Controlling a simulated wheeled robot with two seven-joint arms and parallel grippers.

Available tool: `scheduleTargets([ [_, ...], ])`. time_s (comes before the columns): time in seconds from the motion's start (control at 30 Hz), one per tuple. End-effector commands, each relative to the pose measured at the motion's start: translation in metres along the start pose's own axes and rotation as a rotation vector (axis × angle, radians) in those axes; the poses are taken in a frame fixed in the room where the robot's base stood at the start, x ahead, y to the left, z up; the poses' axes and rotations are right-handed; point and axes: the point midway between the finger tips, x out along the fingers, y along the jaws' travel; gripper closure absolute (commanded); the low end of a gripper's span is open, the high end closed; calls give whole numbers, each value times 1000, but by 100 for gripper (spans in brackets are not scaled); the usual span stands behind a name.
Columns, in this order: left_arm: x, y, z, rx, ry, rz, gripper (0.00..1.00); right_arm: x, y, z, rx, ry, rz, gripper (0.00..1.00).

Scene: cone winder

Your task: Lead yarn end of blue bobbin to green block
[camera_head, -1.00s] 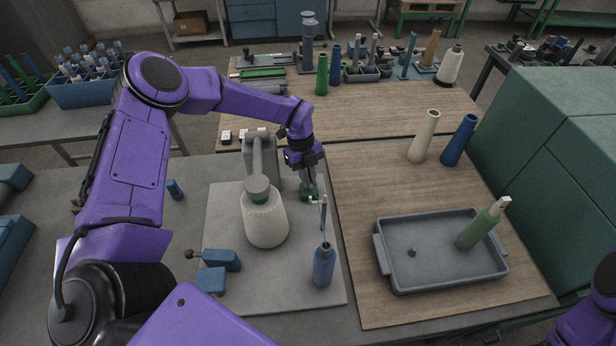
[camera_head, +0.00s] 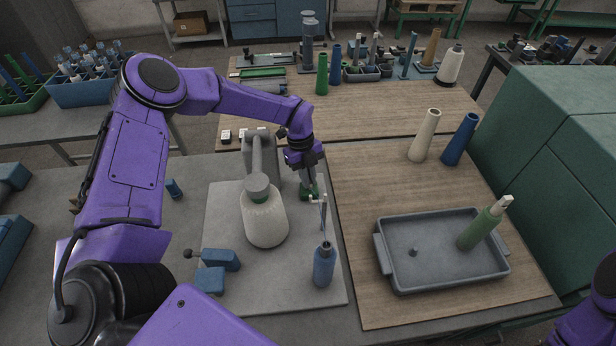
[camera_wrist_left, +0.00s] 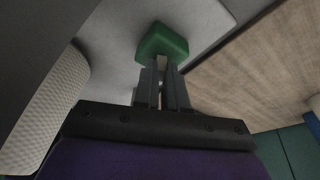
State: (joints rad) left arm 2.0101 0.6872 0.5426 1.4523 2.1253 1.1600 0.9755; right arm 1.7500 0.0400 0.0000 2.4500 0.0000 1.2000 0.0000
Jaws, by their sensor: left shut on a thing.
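The blue bobbin (camera_head: 323,266) stands upright on the grey plate, with a thin upright guide (camera_head: 323,212) just above and behind it. The green block (camera_head: 308,192) sits on the plate behind the guide; it also shows in the left wrist view (camera_wrist_left: 162,43). My left gripper (camera_head: 309,186) points down at the green block. In the left wrist view its fingertips (camera_wrist_left: 163,66) are close together at the block's near edge, with a small pale thing between them. The yarn end itself is too small to make out. My right gripper is out of the picture.
A white cone (camera_head: 264,220) stands under the grey winder arm (camera_head: 257,165), left of my left gripper. Blue handles (camera_head: 220,260) lie front left. A grey tray (camera_head: 440,275) with a green bobbin (camera_head: 482,227) stands on the wooden board at right.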

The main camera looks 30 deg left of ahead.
Motion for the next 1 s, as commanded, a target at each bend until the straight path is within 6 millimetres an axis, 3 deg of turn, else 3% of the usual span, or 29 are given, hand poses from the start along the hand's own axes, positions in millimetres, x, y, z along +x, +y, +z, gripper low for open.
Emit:
scheduleTargets([
  [0.47, 1, 0, 0, 0, 0, 0, 100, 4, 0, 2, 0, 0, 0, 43],
  [0.5, 1, 0, 0, 0, 0, 0, 86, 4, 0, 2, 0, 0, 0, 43],
  [0.6, 1, 0, 0, 0, 0, 0, 59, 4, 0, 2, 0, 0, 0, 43],
  [0.8, 1, 0, 0, 0, 0, 0, 59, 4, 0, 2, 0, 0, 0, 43],
  [0.9, 1, 0, 0, 0, 0, 0, 34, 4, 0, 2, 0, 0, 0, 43],
  [1.0, 1, 0, 0, 0, 0, 0, 34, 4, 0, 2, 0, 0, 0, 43],
])
